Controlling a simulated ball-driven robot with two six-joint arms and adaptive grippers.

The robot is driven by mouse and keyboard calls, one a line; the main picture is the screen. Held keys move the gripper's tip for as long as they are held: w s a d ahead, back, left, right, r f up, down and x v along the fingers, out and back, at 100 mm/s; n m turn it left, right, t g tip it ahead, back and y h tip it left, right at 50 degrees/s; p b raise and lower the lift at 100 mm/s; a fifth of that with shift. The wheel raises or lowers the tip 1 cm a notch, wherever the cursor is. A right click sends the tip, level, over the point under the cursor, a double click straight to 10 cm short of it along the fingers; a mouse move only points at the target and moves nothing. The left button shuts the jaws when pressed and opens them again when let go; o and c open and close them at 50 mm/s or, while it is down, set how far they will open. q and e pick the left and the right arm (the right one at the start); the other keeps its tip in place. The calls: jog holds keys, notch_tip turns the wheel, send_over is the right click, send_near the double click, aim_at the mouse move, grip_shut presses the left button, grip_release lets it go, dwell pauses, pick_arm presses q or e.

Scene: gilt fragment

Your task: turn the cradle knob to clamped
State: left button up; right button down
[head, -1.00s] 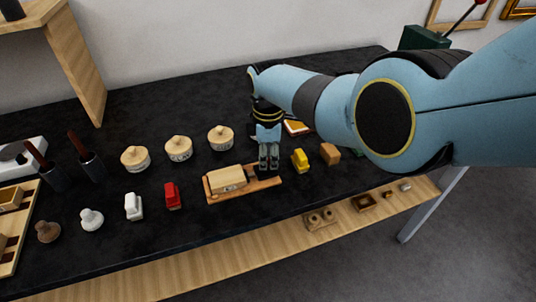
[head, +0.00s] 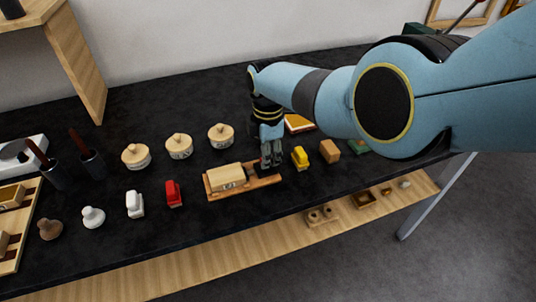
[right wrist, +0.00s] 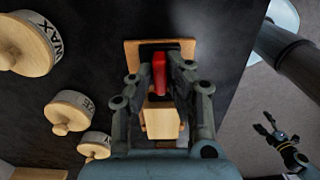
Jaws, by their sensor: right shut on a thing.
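The cradle (head: 244,192) is a wooden board with a pale wooden block (head: 227,177) on its left part, lying near the front of the dark table. The cradle also shows in the right wrist view (right wrist: 132,54). A red knob (right wrist: 159,75) stands over a black patch at the cradle's other end. My right gripper (head: 271,163) points down there, its fingers shut on the knob's sides. In the head view the fingers hide the knob. Any position marks cannot be read. My left gripper (right wrist: 270,130) shows small in the right wrist view, open and empty over the floor.
Several lidded jars (head: 179,147) stand behind the cradle. A red toy-like block (head: 173,194) and a white one (head: 135,204) stand to its left. A yellow one (head: 299,158) and a brown block (head: 329,151) stand close on its right. The table front is clear.

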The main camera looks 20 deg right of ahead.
jog(key=c, duration=1.3)
grip_release()
jog(key=shift+r, duration=0.1)
notch_tip(320, 180, up, 12)
jog(key=shift+f, duration=0.1)
